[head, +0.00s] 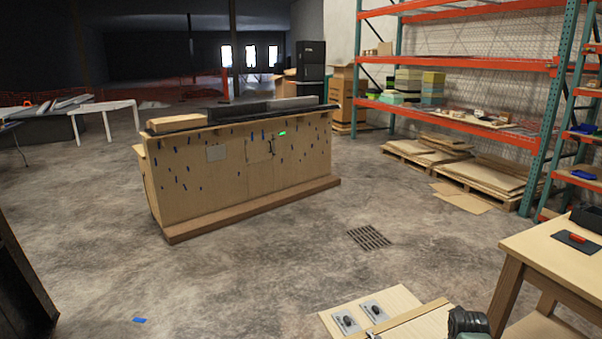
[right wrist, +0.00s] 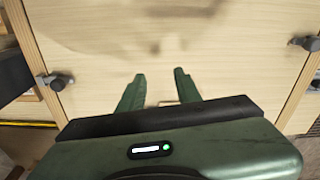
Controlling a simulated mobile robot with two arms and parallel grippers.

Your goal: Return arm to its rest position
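My right gripper (right wrist: 160,78) shows in the right wrist view with its two green fingers apart. It is open, and no object is seen held between them. A pale wooden panel (right wrist: 110,45) lies beyond the fingertips; I cannot tell whether they touch it. A small thin brownish piece shows near the base of the fingers, too small to make out. In the head view a dark part that looks like my right arm shows at the bottom edge, over a pale wooden board (head: 395,299). My left gripper is in neither view.
Two metal switch plates (head: 345,322) (head: 374,311) with dark knobs are on the board. Grey knob-like fittings (right wrist: 57,81) (right wrist: 305,43) flank the panel. A wooden table (head: 545,250) stands right. A wooden counter (head: 240,165) stands farther off, with open concrete floor (head: 270,270) before it.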

